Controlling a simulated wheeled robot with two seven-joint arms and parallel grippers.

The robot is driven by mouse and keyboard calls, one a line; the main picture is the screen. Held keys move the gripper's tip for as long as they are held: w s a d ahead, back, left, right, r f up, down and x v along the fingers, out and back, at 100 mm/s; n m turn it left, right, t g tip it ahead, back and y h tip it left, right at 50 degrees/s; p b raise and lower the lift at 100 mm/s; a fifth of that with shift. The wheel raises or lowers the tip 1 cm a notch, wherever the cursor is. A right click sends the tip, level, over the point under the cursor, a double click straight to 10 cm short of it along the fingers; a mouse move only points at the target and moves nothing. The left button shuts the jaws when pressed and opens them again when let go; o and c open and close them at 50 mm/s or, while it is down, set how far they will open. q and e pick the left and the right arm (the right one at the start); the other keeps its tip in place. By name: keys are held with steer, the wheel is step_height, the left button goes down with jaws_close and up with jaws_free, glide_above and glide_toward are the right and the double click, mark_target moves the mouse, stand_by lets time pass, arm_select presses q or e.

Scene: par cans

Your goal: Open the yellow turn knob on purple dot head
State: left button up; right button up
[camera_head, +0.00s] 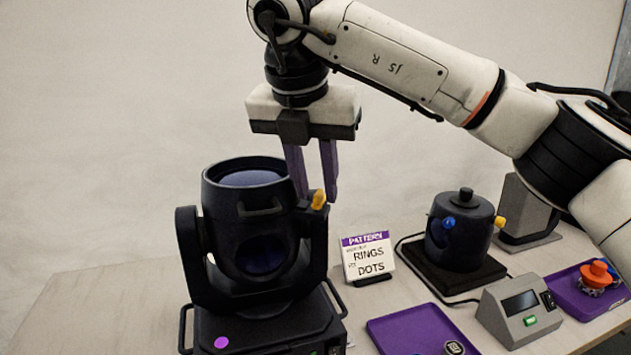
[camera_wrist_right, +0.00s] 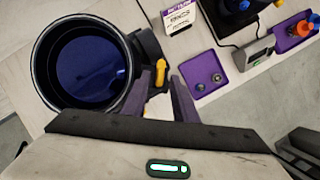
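The black moving head (camera_head: 260,235) stands at the left of the table, with a purple dot (camera_head: 221,342) on its base. The yellow turn knob (camera_head: 319,199) sits at the upper right side of its head. My right gripper (camera_head: 316,196) points down there, with its two purple fingers apart. In the right wrist view the knob (camera_wrist_right: 160,72) shows near the fingertips, toward the left finger. I cannot tell whether either finger touches it. The round lens (camera_wrist_right: 88,72) lies left of the fingers. My left gripper is not in view.
A sign reading "PATTERN RINGS DOTS" (camera_head: 368,257) stands right of the head. Further right are a black can with blue and yellow knobs (camera_head: 460,232), a grey box with a screen (camera_head: 519,310), a purple tray (camera_head: 405,325) and another tray with orange-topped item (camera_head: 597,274).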

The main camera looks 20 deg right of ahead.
steer(key=p+v, duration=0.1)
steer(key=v, duration=0.9)
steer(key=shift+r, duration=0.15)
